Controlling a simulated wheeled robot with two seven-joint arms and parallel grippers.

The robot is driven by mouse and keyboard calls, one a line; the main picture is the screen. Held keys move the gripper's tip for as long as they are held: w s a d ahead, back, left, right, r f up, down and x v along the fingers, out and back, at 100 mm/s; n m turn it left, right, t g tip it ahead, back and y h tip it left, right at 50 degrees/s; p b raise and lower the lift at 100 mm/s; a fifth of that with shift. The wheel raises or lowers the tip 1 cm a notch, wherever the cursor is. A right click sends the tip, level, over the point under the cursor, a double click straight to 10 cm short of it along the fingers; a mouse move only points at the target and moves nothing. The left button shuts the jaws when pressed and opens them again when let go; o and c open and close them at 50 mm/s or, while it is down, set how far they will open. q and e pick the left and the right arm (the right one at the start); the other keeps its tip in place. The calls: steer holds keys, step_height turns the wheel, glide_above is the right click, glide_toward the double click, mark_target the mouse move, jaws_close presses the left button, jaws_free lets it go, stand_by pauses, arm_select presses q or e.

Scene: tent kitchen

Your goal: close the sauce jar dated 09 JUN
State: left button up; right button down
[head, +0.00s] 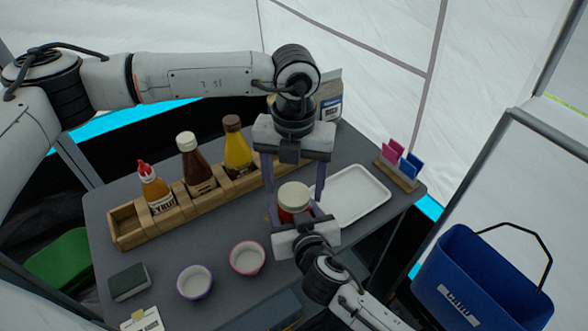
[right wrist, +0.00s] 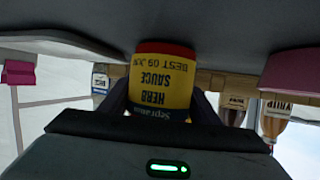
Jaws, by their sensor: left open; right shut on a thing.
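The sauce jar (head: 291,214) stands on the grey table with a cream-white lid (head: 293,194) on its top; I cannot tell how tightly the lid sits. In the right wrist view the jar (right wrist: 163,85) appears upside down, with a yellow label reading HERB SAUCE and BEST 09 JUN. My right gripper (head: 293,220) is shut on the jar's body from the near side, and its dark fingers flank the jar in the wrist view. My left gripper (head: 294,200) points down from above, open, with its purple fingers either side of the lid and apart from it.
A wooden rack (head: 130,229) with several sauce bottles runs along the back. A white tray (head: 372,200) and a card holder (head: 398,176) are to the right. Two small bowls (head: 194,282) (head: 248,257) and a dark box (head: 129,282) stand in front. A blue bucket (head: 480,275) is at right.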

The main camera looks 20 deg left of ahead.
arm_select(q)
steer(key=shift+f, duration=0.45)
steer(key=shift+c, duration=0.2)
steer(key=c, duration=1.1)
steer(key=shift+o, duration=0.2)
steer(key=m, duration=0.6)
steer(key=o, duration=1.1)
steer(key=shift+o, duration=0.3)
steer(key=shift+s+d+m, duration=0.1)
steer(key=shift+d+m, duration=0.05)
steer(key=shift+m, duration=0.15)
